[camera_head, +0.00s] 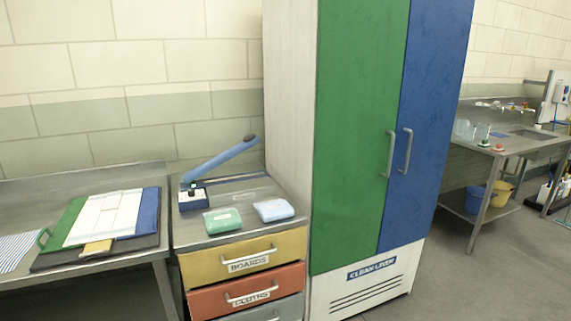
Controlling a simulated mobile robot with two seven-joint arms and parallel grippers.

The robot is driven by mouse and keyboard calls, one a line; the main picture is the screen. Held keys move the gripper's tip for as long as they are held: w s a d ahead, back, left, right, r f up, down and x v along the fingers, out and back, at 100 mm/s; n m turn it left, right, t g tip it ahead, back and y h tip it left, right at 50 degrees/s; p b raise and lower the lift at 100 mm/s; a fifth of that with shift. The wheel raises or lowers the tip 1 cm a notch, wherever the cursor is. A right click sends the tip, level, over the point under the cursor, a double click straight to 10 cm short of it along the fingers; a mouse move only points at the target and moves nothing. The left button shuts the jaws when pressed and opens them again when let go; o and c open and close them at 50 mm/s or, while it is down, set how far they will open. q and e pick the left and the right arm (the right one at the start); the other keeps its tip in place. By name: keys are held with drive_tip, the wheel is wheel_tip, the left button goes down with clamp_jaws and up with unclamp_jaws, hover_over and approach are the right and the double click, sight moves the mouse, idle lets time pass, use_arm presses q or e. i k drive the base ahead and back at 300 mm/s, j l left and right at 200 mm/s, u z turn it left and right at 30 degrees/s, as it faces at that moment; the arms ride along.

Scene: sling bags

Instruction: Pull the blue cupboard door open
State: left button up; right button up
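The blue cupboard door (435,110) is the right-hand door of a tall white cupboard (290,100). It looks shut, flush beside the green door (355,120). Its vertical metal handle (407,150) is near its left edge, close to the green door's handle (390,154). A plinth below the doors carries a blue label and vent slots. Neither of my grippers shows in the head view.
A drawer unit (247,258) with yellow and red drawers stands left of the cupboard. A metal table (90,272) with boards is at the far left. A sink bench (510,150) with buckets beneath stands at the right. Grey floor (470,285) is clear before the blue door.

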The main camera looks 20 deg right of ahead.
sight(438, 36)
drive_tip(key=i+l, duration=0.1)
drive_tip(key=l, duration=0.45)
drive_tip(key=i+l, duration=0.1)
drive_tip(key=l, duration=0.4)
drive_tip(key=i+l, duration=0.1)
drive_tip(key=l, duration=0.45)
drive_tip(key=i+l, duration=0.1)
drive_tip(key=l, duration=0.45)
drive_tip(key=i+l, duration=0.1)
drive_tip(key=l, duration=0.35)
drive_tip(key=i+l, duration=0.1)
drive_tip(key=l, duration=0.3)
drive_tip(key=i+l, duration=0.15)
drive_tip(key=l, duration=0.3)
drive_tip(key=i+l, duration=0.1)
drive_tip(key=l, duration=0.3)
drive_tip(key=i+l, duration=0.1)
drive_tip(key=l, duration=0.35)
drive_tip(key=u, duration=0.05)
